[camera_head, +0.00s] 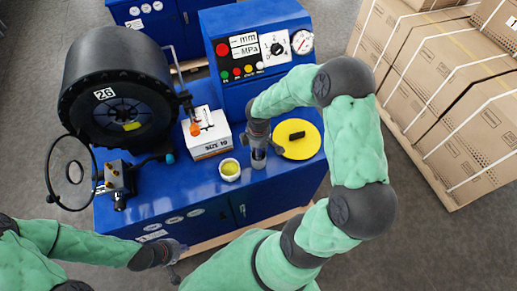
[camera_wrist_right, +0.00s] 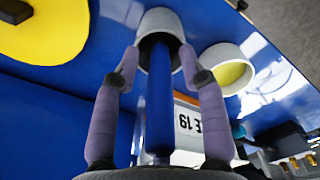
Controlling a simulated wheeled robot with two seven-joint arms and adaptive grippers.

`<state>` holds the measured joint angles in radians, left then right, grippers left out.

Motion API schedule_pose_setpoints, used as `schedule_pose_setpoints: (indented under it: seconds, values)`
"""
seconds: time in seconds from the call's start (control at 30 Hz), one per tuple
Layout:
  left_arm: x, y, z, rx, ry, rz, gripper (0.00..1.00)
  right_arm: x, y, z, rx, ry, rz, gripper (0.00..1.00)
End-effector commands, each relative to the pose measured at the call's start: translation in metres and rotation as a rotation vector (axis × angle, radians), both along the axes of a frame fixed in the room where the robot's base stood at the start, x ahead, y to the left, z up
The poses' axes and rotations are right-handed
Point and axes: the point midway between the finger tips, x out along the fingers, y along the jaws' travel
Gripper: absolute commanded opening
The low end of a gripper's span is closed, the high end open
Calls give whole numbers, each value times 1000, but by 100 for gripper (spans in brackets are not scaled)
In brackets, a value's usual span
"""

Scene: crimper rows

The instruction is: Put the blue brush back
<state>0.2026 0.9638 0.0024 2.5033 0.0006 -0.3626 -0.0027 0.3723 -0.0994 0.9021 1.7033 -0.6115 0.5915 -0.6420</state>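The blue brush (camera_wrist_right: 160,105) stands with its far end inside a grey-white cup (camera_wrist_right: 160,22); its bristles are hidden. My right gripper (camera_wrist_right: 160,72) has its two purple fingers on either side of the blue handle. A gap shows between each finger and the handle, so it looks open around the brush. In the head view the right gripper (camera_head: 258,143) points down over the grey cup (camera_head: 258,160) on the blue bench, and the arm hides most of the brush. My left gripper (camera_head: 180,250) is off the bench's front edge, with nothing visible in it; its fingers are unclear.
A cup with yellow contents (camera_head: 230,169) stands left of the grey cup. A yellow disc (camera_head: 307,139) with a black handle lies to the right. Behind are a white box (camera_head: 210,146), a control panel (camera_head: 265,50) and a black drum machine (camera_head: 110,70). Cartons (camera_head: 465,130) stand right.

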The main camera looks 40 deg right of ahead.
Motion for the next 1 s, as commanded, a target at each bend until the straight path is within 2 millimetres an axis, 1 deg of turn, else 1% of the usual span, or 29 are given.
schedule_pose_setpoints:
  seconds: [0.17, 0.27, 0.37, 0.6, 0.7, 0.83, 1.0]
  values:
    - [0, 0, 1, 0, 0, 0, 0, 0, 0, 1, 0, 0, 0, 42]
    - [0, 0, 3, 0, 0, 0, 0, 1, 0, 8, -1, -2, 0, 42]
    - [0, 0, 5, 0, 0, 0, 0, 1, 0, 22, -2, -4, 0, 42]
    - [0, 0, 9, 0, 0, 0, 0, 1, -1, 71, -2, -5, 0, 42]
    - [0, 0, 11, 0, 0, 0, 0, 1, 0, 89, -1, -4, 0, 42]
    - [0, 0, 12, 0, 0, 0, 0, 1, 0, 108, -1, -4, 0, 42]
    - [0, 0, 12, 0, 0, 0, 0, 0, 0, 120, -1, -1, 1, 42]
